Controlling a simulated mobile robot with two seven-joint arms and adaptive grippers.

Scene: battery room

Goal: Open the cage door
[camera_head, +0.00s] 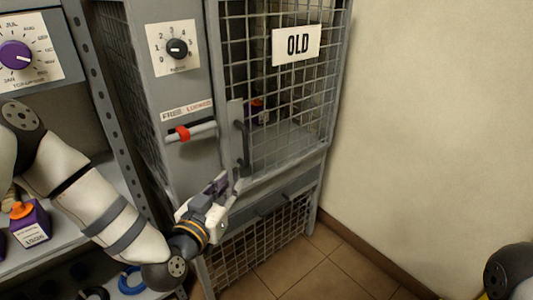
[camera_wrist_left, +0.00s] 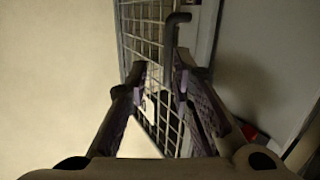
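The cage door (camera_head: 285,85) is a grey-framed wire mesh panel with an "OLD" sign (camera_head: 298,44); it looks shut in its frame. A dark upright handle (camera_head: 242,143) sits at its left edge and also shows in the left wrist view (camera_wrist_left: 177,32). My right gripper is out of view.
A dial panel (camera_head: 173,47) is above the bar. A shelf rack with a purple battery (camera_head: 30,223) stands left. A bare wall (camera_head: 430,130) is right; the tiled floor (camera_head: 330,268) is clear.

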